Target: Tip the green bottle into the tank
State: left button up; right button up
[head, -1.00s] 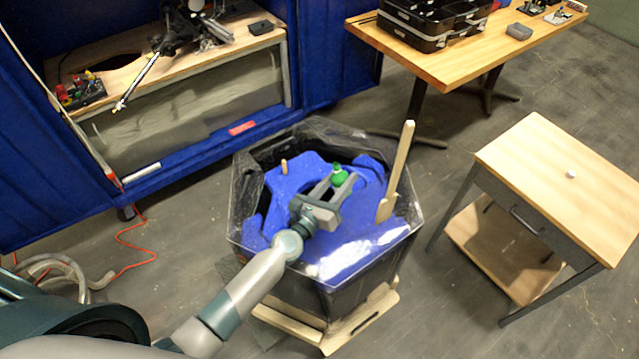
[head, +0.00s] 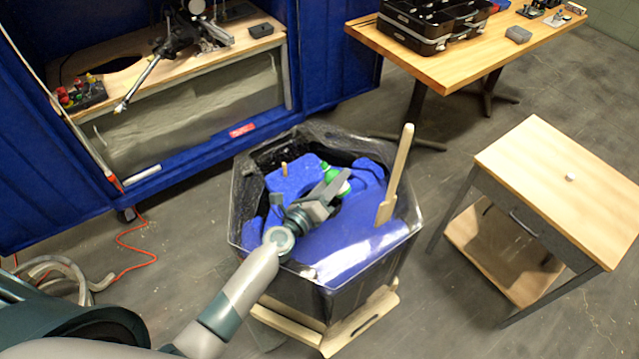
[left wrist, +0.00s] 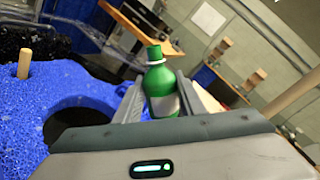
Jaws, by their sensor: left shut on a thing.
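The green bottle (head: 343,188) is between the fingers of my left gripper (head: 336,184), over the hexagonal clear-walled tank (head: 412,232). In the head view it leans, with its neck toward the upper left. In the left wrist view the bottle (left wrist: 161,84) shows its green neck, a pale ring below the mouth and a light label, with one finger on each side. My left gripper (left wrist: 160,100) is shut on it. Part of the bottle is hidden by the fingers. My right gripper is not in view.
Blue porous material (head: 350,240) with dark openings fills much of the tank. A wooden paddle (head: 396,180) stands up at its right, and a short wooden peg (head: 284,168) at its left. A wooden side table (head: 565,185) stands at right; bare floor lies between.

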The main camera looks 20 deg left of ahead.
pick_arm(q)
jog(key=shift+d+r+n+p, duration=0.2)
jog(key=shift+r+n+p, duration=0.6)
jog(key=shift+r+p, duration=0.35)
dwell(1.3)
jog(key=shift+s+d+f+n, duration=0.15)
jog(key=shift+f+n, duration=0.3)
jog(key=shift+n, duration=0.35)
dwell(1.7)
jog(key=shift+r+n+p, duration=0.4)
jog(key=shift+n+p, duration=0.05)
jog(key=shift+n, duration=0.35)
dwell(1.7)
dwell(0.5)
